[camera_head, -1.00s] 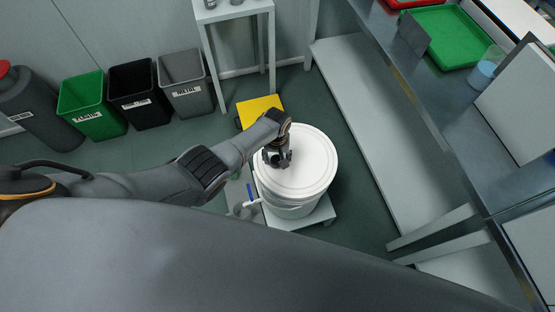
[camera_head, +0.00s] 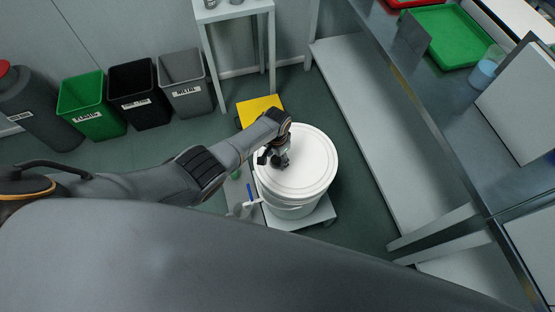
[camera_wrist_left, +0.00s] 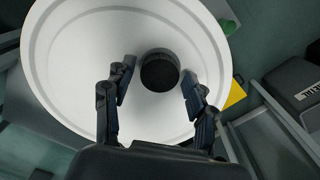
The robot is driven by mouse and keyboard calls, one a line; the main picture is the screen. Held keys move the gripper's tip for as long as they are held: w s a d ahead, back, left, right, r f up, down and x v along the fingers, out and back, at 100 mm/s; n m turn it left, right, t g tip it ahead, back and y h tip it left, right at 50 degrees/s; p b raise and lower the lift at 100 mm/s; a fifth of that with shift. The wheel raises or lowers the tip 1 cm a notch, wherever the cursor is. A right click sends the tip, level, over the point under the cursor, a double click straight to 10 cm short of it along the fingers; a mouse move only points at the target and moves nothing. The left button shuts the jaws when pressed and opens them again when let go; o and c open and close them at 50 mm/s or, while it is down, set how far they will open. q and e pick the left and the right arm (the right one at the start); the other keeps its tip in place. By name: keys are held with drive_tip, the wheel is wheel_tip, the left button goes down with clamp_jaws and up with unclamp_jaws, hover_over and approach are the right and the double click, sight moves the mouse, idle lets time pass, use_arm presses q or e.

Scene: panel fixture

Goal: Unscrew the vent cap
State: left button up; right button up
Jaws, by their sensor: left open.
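A white round bucket with a lid (camera_head: 312,165) stands on a low grey platform in the head view. In the left wrist view the lid (camera_wrist_left: 75,55) fills much of the picture, and a dark round vent cap (camera_wrist_left: 160,72) sits on it. My right gripper is not in view.
Green, black and grey bins (camera_head: 186,85) stand at the back left. A long bench with a green tray (camera_head: 445,35) runs along the right.

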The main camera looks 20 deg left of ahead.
use_arm(q)
drive_tip(key=m, duration=0.8)
drive_tip(key=shift+b, duration=0.35)
drive_tip(key=m+b, duration=0.1)
drive_tip(key=m, duration=0.5)
drive_tip(key=shift+m, duration=0.7)
drive_tip(key=c, duration=1.1)
drive_tip(key=shift+n+p, duration=0.3)
drive_tip(key=shift+n, duration=1.5)
drive_tip(key=shift+n, duration=1.1)
drive_tip(key=shift+n+p, duration=0.3)
drive_tip(key=shift+n, duration=0.3)
